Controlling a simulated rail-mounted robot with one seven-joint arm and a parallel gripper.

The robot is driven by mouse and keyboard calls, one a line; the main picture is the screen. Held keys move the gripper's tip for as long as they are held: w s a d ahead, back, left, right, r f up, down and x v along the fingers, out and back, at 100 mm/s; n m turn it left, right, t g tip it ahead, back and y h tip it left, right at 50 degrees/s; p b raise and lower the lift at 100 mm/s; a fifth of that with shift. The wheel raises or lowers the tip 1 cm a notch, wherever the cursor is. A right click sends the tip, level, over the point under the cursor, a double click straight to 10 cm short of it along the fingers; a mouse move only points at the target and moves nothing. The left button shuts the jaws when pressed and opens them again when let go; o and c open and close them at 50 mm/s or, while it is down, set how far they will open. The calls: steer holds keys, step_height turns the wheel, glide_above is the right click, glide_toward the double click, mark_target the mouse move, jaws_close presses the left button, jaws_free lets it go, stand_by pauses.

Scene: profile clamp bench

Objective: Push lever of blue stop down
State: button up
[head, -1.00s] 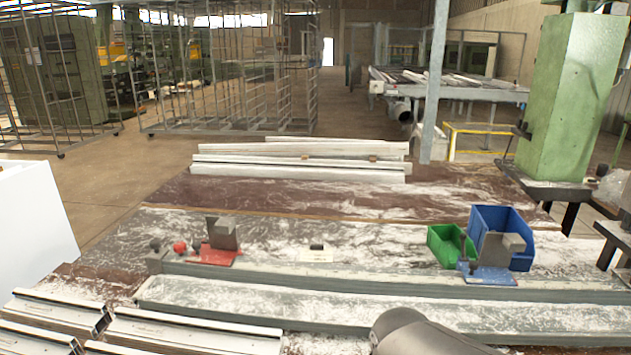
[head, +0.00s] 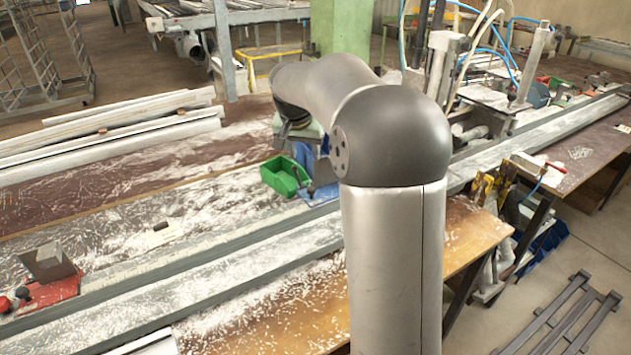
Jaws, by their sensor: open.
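The blue stop (head: 319,196) stands on the long grey rail near the middle of the head view, with its blue base showing. Its dark lever (head: 298,174) stands up at the left side, small and partly blended with the green bin behind. The stop's grey block (head: 324,172) is partly hidden by my arm. My gripper (head: 297,141) hangs at the end of my arm, above and slightly left of the stop in the picture. Its jaws are open and hold nothing that I can see. A gap shows between it and the lever. The fingertips are hard to make out.
A green bin (head: 284,175) stands just behind the stop, with a blue bin (head: 304,156) partly hidden by my arm. A red stop (head: 45,292) with a grey block sits at the rail's left end. White profiles (head: 110,132) lie at the back left.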

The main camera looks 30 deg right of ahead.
mark_target(311, 189)
steer(key=p+x, duration=0.3)
steer(key=x, duration=1.3)
steer(key=shift+a+f, duration=0.1)
steer(key=shift+f, duration=0.15)
jaws_close()
steer(key=shift+b, duration=0.3)
